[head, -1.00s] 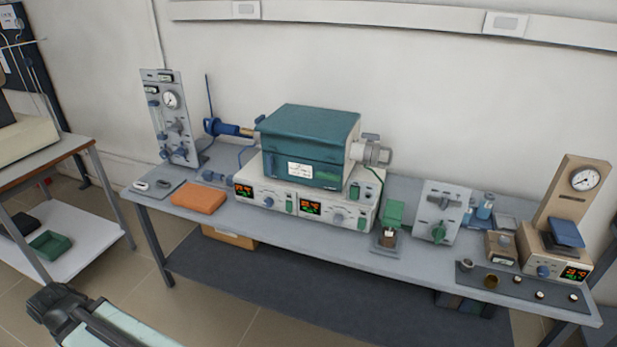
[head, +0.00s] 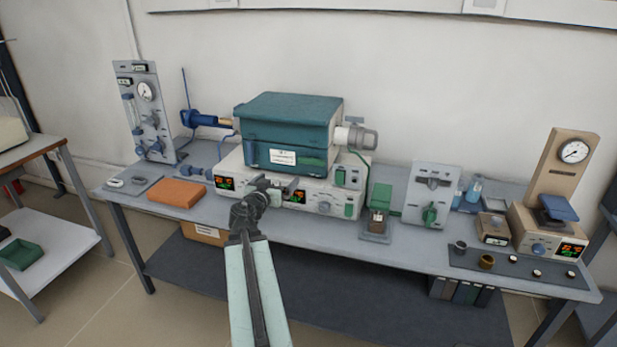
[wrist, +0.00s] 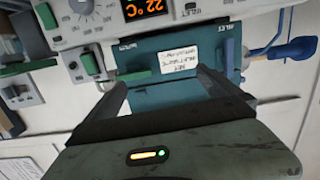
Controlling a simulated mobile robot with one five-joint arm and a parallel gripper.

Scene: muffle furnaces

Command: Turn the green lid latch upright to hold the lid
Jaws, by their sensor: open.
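The teal furnace (head: 290,113) stands on a pale control base, and its lid looks closed. In the wrist view, the furnace front (wrist: 175,88) shows upside down. The green latch (wrist: 133,76) lies about level across it, left of the white label (wrist: 180,63). A blue bar (wrist: 229,58) stands upright right of the label. In the head view, the green latch (head: 313,163) is small and dark, right of the label. My gripper (head: 279,186) is in front of the base, below the label. It is open and empty; its jaws (wrist: 163,80) face the furnace front, the left one close to the latch.
A blue-handled rod (head: 205,118) sticks out left of the furnace, and a grey fitting (head: 360,139) sticks out right. An orange block (head: 178,193) lies left of the base. A small green-topped device (head: 379,203) stands to the right. Bench surface is clear in front of the base.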

